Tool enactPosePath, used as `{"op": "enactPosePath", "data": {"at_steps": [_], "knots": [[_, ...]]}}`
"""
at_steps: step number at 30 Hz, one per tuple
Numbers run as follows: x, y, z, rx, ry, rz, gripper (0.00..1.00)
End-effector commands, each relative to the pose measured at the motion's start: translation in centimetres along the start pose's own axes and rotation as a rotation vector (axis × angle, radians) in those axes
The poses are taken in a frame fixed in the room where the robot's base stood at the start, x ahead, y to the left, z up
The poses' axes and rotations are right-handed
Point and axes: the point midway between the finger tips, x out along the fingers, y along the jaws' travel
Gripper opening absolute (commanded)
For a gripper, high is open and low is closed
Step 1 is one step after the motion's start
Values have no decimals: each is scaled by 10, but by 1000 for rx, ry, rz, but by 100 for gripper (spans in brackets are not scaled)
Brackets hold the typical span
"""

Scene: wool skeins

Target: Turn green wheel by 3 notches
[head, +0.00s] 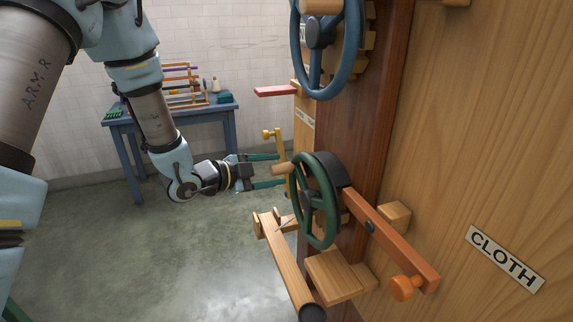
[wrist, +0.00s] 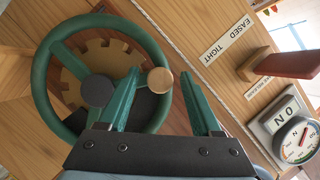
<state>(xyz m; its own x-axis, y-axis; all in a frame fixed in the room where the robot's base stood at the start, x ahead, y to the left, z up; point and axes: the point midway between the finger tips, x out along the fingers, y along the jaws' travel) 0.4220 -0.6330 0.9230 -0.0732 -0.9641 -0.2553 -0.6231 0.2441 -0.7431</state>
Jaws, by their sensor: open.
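The green wheel (head: 308,198) is mounted upright on the wooden machine, with a dark hub, spokes and a wooden handle knob (head: 282,169) sticking out from its rim. In the wrist view the wheel (wrist: 97,91) fills the left side, with a toothed wooden cog behind it. My gripper (head: 278,171) is open in front of the wheel's upper part. In the wrist view the handle knob (wrist: 160,81) shows between the fingers of my gripper (wrist: 160,76), closer to the left finger. I cannot tell whether that finger touches it.
A blue wheel (head: 355,60) is above. An orange-brown lever with a round knob (head: 403,288) slants to the right. A wooden bar (head: 283,262) juts out below. A red lever (wrist: 292,65), EASED/TIGHT label (wrist: 229,42) and dial (wrist: 297,141) sit nearby. Open floor lies left.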

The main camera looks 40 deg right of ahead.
Motion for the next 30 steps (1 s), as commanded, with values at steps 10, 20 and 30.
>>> {"op": "enactPosePath", "data": {"at_steps": [10, 20, 30], "knots": [[44, -1, 0, 0, -1, 1, 66], [48, 0, 1, -1, -3, -1, 66], [48, -1, 1, 0, -3, -2, 30]]}}
